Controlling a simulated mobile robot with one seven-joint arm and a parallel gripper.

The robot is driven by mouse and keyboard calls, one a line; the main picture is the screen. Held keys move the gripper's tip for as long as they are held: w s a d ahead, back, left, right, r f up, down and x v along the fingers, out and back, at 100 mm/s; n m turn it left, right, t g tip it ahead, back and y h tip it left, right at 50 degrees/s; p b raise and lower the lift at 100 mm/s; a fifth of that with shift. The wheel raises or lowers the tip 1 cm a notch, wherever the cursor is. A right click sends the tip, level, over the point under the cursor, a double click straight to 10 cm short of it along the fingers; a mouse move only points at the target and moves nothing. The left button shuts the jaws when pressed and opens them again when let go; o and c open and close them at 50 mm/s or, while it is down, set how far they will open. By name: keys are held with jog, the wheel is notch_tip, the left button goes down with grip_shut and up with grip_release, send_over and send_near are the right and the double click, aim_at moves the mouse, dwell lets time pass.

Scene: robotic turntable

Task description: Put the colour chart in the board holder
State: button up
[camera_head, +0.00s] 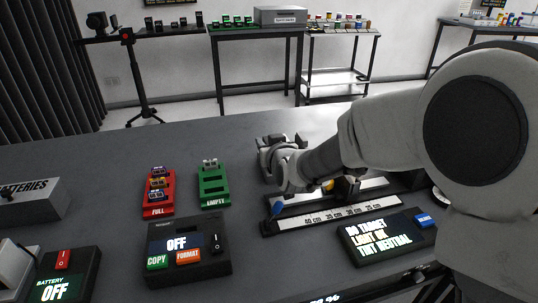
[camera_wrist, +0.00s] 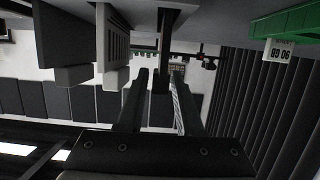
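My gripper (camera_head: 268,155) is over the middle of the table in the head view, behind the scale rail, with grey pieces around its end. In the wrist view its two fingers (camera_wrist: 160,85) are apart. A thin dark upright slab (camera_wrist: 163,50) shows between or just beyond them; I cannot tell whether they touch it or whether it is the colour chart. Grey blocks (camera_wrist: 112,45) stand to its left. The rail with centimetre marks (camera_head: 340,213) carries a dark block (camera_head: 346,188), partly hidden by my arm; I cannot tell if this is the board holder. No chart face shows.
A display (camera_head: 388,236) reads "NO TARGET, LIGHT OK, TINT NEUTRAL". A red tray (camera_head: 157,210) marked FULL and a green tray (camera_head: 213,202) marked EMPTY stand left of my gripper. A control box (camera_head: 190,270) reads OFF. The table's back left is clear.

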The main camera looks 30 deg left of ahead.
grip_shut()
jog(key=shift+r, duration=0.1)
